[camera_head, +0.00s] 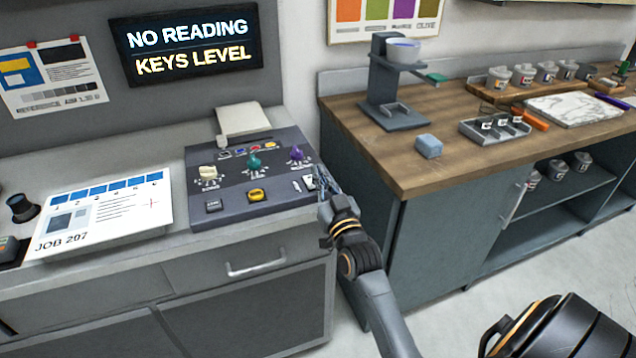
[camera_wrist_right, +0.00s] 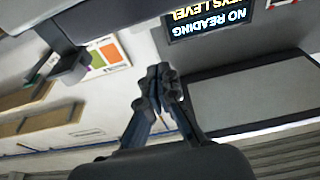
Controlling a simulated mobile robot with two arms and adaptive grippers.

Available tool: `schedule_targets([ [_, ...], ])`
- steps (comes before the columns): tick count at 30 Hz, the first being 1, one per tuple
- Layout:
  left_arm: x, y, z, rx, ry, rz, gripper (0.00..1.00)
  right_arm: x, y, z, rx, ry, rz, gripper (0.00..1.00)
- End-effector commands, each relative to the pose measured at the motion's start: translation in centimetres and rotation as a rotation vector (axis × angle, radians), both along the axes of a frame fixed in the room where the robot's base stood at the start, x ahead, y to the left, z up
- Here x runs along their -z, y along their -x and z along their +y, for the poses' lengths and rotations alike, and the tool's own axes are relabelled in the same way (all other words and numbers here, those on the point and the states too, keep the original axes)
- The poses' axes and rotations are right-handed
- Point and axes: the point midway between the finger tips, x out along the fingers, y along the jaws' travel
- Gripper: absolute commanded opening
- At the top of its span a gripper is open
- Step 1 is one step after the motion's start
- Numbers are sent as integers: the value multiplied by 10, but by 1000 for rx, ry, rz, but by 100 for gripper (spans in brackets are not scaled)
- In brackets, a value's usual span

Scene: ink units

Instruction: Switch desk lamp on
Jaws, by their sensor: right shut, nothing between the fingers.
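No desk lamp can be made out for certain. The dark control console (camera_head: 230,190) stands on the grey counter, with cream, teal and purple knobs, a row of small coloured buttons, and a grey and a yellow button at its front. A small white switch (camera_head: 308,182) sits at the console's right end; its label and position are too small to read. My right gripper (camera_head: 322,180) is shut and empty at the console's right edge, close beside this switch; I cannot tell whether they touch. Its closed fingers show in the right wrist view (camera_wrist_right: 158,82). My left gripper is out of view.
A lit sign (camera_head: 190,45) on the wall reads "NO READING KEYS LEVEL". A printed sheet (camera_head: 100,215) lies left of the console. The wooden bench (camera_head: 385,160) to the right carries a stand (camera_head: 390,90), a blue block (camera_head: 428,146) and several jars.

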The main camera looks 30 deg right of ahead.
Motion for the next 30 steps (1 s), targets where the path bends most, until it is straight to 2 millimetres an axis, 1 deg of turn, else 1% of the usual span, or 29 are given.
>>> schedule_targets([
  [1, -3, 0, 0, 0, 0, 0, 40, -5, -11, -2, 0, 0, -2, 0],
  [2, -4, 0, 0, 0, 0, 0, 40, -6, -17, -4, 0, 0, -1, 0],
  [3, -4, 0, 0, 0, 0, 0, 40, 2, -18, -4, -1, 0, 6, 0],
  [6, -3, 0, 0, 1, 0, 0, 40, 20, -13, -3, -1, 1, 6, 0],
  [12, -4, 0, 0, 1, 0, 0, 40, 35, -11, -3, -1, 1, 2, 0],
  [23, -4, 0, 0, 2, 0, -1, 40, 37, -11, -2, -1, 0, 1, 0],
  [26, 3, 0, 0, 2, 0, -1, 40, 41, -11, -2, 0, 3, -8, 0],
  [30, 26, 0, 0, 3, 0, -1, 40, 53, -10, -2, 0, 16, -57, 0],
])
